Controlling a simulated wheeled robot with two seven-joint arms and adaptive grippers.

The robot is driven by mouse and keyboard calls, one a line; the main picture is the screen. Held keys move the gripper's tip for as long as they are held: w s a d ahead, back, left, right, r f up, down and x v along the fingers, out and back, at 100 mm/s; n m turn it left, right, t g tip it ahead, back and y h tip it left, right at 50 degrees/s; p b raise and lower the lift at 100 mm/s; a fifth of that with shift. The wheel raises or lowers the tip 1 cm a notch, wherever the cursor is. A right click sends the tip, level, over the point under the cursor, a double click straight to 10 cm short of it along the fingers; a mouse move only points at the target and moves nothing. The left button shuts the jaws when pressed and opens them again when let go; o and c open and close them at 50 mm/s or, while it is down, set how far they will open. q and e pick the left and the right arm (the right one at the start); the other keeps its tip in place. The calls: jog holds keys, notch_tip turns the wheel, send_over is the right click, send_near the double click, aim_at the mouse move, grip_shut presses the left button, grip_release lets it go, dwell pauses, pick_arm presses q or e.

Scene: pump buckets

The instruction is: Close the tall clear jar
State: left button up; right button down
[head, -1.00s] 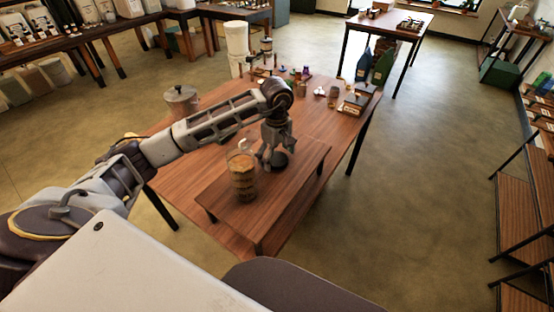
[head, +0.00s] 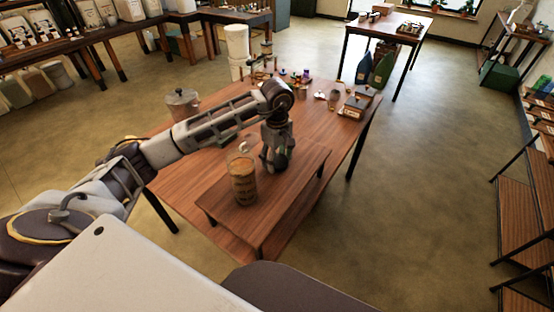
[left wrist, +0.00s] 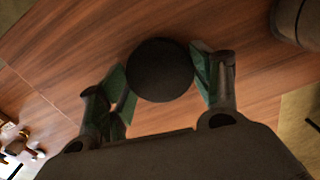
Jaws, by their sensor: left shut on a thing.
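The tall clear jar (head: 243,185) stands upright on the low wooden riser, with brown contents inside and no lid seen on its top. My left gripper (head: 275,164) is just right of and behind the jar, pointing down at the riser. In the left wrist view my left gripper (left wrist: 160,85) is shut on a round dark lid (left wrist: 160,69), with a finger on either side of it. In the head view the gripper hides the lid. Part of a dark rounded thing (left wrist: 299,22) shows at the top right of the wrist view. My right gripper is not in view.
The low riser (head: 272,213) stands on the wooden table (head: 215,154). A lidded metal canister (head: 182,104) stands at the table's back left. Small bottles, cups and a wooden box (head: 355,105) stand along the back. The riser's right part is clear.

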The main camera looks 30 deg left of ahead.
aim_at(277, 160)
pick_arm(q)
jog(key=shift+r, duration=0.8)
notch_tip(277, 160, up, 5)
jog(key=shift+r+b, duration=0.2)
jog(key=shift+b, duration=0.15)
jog(key=shift+r, duration=1.2)
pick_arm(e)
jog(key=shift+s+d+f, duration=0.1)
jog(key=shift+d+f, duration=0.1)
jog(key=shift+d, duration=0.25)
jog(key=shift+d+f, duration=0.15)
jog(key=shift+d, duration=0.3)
